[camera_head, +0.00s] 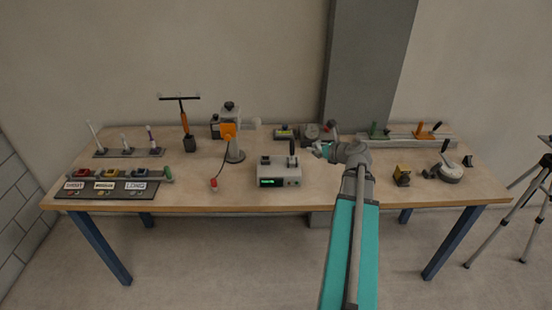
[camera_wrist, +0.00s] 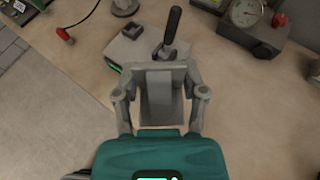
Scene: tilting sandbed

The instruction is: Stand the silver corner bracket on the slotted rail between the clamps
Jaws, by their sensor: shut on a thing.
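My gripper (camera_head: 320,149) is above the middle-right of the table in the head view. In the wrist view its fingers (camera_wrist: 161,75) are shut on the silver corner bracket (camera_wrist: 161,100), a grey angled piece with a flat face between them. The slotted rail (camera_head: 400,141) lies at the back right of the table, to the right of my gripper. A green clamp (camera_head: 378,131) and an orange clamp (camera_head: 426,131) stand on it, with a gap between them. The rail is not in the wrist view.
A box with a green display (camera_head: 279,175) and a black lever stands left of my gripper. A grey pillar (camera_head: 368,60) rises behind the table.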

